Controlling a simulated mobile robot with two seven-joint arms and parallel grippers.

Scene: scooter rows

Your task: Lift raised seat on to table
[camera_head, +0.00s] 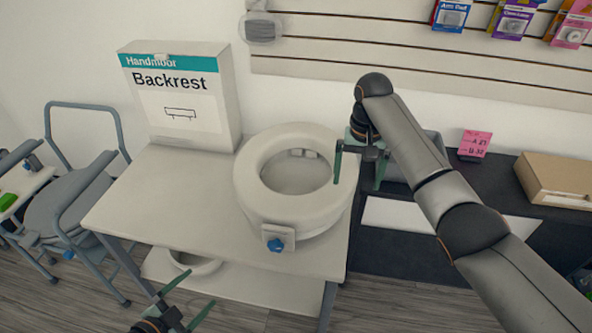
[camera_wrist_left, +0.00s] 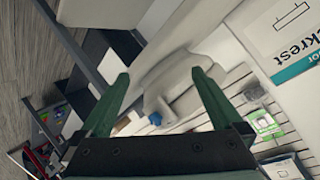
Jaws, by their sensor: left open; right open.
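The raised seat (camera_head: 292,208), a white ring with a blue knob on its front bracket, rests flat on the table (camera_head: 150,205), at its right end. My right gripper (camera_head: 360,165) is open at the seat's right rim. One finger is against or just over the rim; I cannot tell if it touches. My left gripper (camera_head: 197,290) is open and empty, low in front of the table, apart from the seat. In the left wrist view the seat (camera_wrist_left: 180,95) and its blue knob show beyond the open left fingers (camera_wrist_left: 160,76).
A Backrest box (camera_head: 185,100) stands at the table's back left. Another white ring (camera_head: 205,267) lies on the lower shelf. A grey commode chair (camera_head: 75,190) stands left. A dark counter (camera_head: 480,205) with a cardboard box (camera_head: 560,180) is right. The table's front left is clear.

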